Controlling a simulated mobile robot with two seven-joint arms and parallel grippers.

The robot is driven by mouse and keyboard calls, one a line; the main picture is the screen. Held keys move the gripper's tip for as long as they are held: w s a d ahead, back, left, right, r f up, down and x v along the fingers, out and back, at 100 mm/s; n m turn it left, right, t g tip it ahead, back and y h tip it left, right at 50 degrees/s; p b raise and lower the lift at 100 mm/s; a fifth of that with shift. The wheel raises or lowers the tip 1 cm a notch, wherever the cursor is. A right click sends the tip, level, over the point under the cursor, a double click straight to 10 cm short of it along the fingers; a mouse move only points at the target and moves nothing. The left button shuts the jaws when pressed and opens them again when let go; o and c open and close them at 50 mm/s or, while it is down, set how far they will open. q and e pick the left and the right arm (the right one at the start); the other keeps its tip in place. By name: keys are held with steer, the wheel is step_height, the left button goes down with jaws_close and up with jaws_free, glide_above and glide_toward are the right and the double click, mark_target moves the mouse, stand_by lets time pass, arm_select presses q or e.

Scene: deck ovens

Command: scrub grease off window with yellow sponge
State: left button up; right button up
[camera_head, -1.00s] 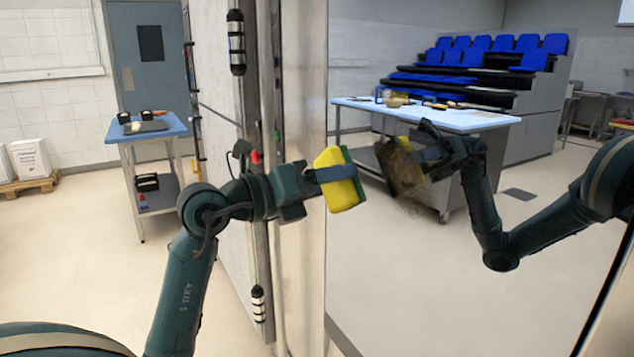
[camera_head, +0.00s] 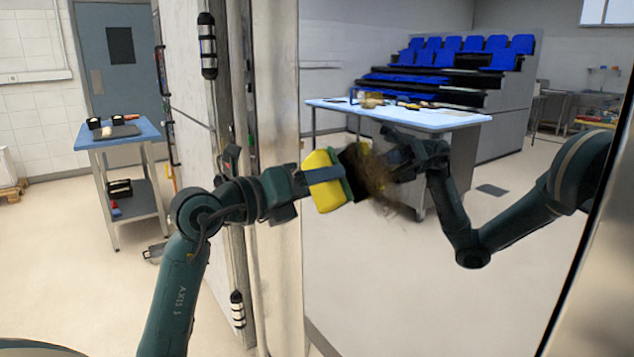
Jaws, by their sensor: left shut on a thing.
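My left gripper (camera_head: 310,180) is shut on the yellow sponge (camera_head: 325,197), which has a dark green scouring face on its right side. The window (camera_head: 400,285) is a reflective glass pane filling the right half. A brown, fuzzy grease patch (camera_head: 376,190) is on the glass just right of the sponge. The scouring face is turned toward the patch and very close to it; I cannot tell if they touch. The arm seen at the right is my left arm's reflection, partly hidden by the grease. My right gripper is not in view.
A metal post (camera_head: 278,120) with a handle stands at the glass's left edge, close behind my arm. A blue-topped cart (camera_head: 140,137) stands on the left near a grey door (camera_head: 118,60). A table and blue seats show in the glass.

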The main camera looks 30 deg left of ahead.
mark_target(407, 204)
arm_select(q)
steer(key=shift+p+x, duration=0.35)
steer(key=shift+x, duration=0.65)
steer(key=shift+s, duration=0.1)
steer(key=shift+s+d+r+p, duration=0.1)
steer(key=shift+s+d+p, duration=0.25)
steer(key=shift+d, duration=0.4)
steer(key=shift+s+d+f+p, duration=0.1)
steer(key=shift+s+d+p, duration=0.25)
steer(key=shift+d, duration=0.45)
steer(key=shift+s+d+r+p, duration=0.1)
steer(key=shift+s+d+p, duration=0.25)
steer(key=shift+d, duration=0.4)
steer(key=shift+s+d+p, duration=0.3)
steer(key=shift+d, duration=0.5)
steer(key=shift+s+d+p, duration=0.25)
steer(key=shift+d+p, duration=0.1)
steer(key=shift+d, duration=0.5)
steer(key=shift+s+d+p, duration=0.3)
steer(key=shift+d, duration=0.5)
steer(key=shift+s+d, duration=0.25)
steer(key=shift+d, duration=0.3)
steer(key=shift+s+d+p, duration=0.2)
steer(key=shift+d+p, duration=0.1)
steer(key=shift+d, duration=0.25)
steer(key=shift+s+d+p, duration=0.2)
steer(key=shift+d+p, duration=0.05)
steer(key=shift+d, duration=0.25)
